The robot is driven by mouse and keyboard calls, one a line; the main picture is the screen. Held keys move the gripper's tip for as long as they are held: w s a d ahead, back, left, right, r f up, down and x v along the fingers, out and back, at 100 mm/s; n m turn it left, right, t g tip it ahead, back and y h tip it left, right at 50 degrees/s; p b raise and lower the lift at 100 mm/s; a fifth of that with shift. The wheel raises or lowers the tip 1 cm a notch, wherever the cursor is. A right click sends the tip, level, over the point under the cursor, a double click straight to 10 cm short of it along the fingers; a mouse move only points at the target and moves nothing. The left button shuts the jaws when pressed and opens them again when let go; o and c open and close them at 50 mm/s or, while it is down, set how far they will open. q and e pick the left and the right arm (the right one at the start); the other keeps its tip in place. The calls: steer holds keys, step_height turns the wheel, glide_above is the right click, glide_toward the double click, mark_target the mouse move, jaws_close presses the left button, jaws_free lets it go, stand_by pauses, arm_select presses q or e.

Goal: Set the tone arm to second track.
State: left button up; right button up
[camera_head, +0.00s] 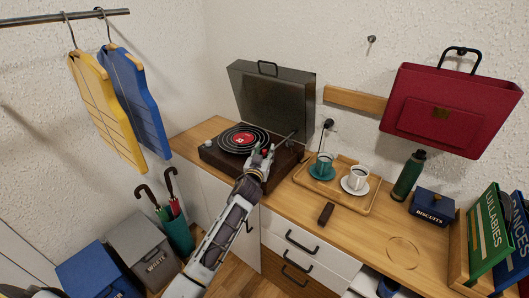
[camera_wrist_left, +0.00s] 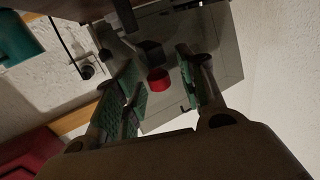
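A dark record player (camera_head: 285,158) stands on the wooden counter with its lid raised. A black record (camera_head: 229,146) with a red label lies on its platter. The thin tone arm (camera_head: 292,134) is at the right side of the deck, partly hidden by my gripper. My left gripper (camera_head: 262,158) is over the deck's front right part. In the left wrist view my gripper (camera_wrist_left: 160,75) has its fingers apart, with a small red part (camera_wrist_left: 158,80) showing between them. I cannot tell whether either finger touches it. Dark parts at the head view's lower right edge may be my right gripper (camera_head: 388,287).
A wooden tray (camera_head: 335,197) with a teal cup (camera_head: 323,167) and a white cup (camera_head: 357,179) stands right of the player. A dark block (camera_head: 326,213) lies in front. A green bottle (camera_head: 409,175) and a biscuit box (camera_head: 432,206) are farther right.

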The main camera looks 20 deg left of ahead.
arm_select(q)
steer(key=shift+w, duration=0.1)
steer(key=shift+c, duration=0.4)
arm_select(e)
steer(key=shift+d, duration=0.7)
